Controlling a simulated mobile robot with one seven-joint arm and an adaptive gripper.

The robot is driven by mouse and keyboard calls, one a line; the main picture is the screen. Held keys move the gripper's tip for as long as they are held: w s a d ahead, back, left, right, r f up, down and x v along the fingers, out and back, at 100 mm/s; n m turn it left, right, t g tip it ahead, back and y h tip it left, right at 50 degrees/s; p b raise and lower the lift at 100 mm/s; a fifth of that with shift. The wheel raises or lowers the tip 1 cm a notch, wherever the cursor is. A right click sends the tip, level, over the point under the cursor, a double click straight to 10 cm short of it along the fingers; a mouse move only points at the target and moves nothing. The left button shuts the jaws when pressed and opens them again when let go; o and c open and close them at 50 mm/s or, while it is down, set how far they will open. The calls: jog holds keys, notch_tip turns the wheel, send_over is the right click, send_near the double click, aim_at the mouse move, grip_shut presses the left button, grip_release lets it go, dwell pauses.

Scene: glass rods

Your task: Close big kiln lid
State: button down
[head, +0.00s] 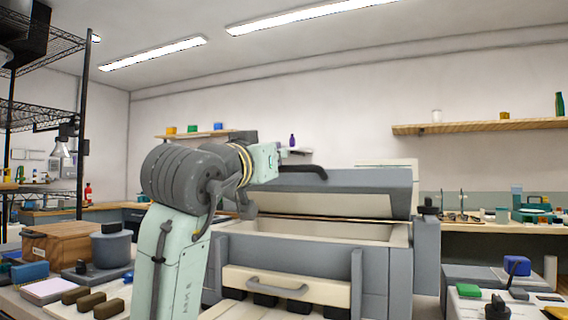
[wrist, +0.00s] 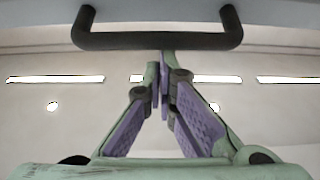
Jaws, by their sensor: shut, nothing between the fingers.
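The big kiln (head: 330,255) is a large grey box with a cream lining, at the middle right of the head view. Its grey lid (head: 350,188) is partly open, with a gap above the cream chamber rim. The lid's dark bar handle (head: 303,169) juts out at its front left; it spans the top of the wrist view (wrist: 160,41). My gripper (wrist: 163,62) is shut and empty. Its fingertips appear right at the handle's bar in the wrist view; I cannot tell if they touch. In the head view the fingers are hard to make out.
A drawer with a grey handle (head: 277,288) is on the kiln's front. A wooden box (head: 65,242) and a grey pot (head: 111,245) stand on the left table. A bench with small items (head: 510,290) is at the right. Wall shelves hang behind.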

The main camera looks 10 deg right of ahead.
jog(key=s+a+f+t+h+b, duration=0.2)
jog(key=s+f+t+b, duration=0.1)
jog(key=f+b, duration=0.7)
jog(key=shift+f+t+b, duration=0.3)
jog(key=shift+f+b, duration=0.1)
jog(key=shift+f, duration=1)
jog(key=shift+r, duration=0.1)
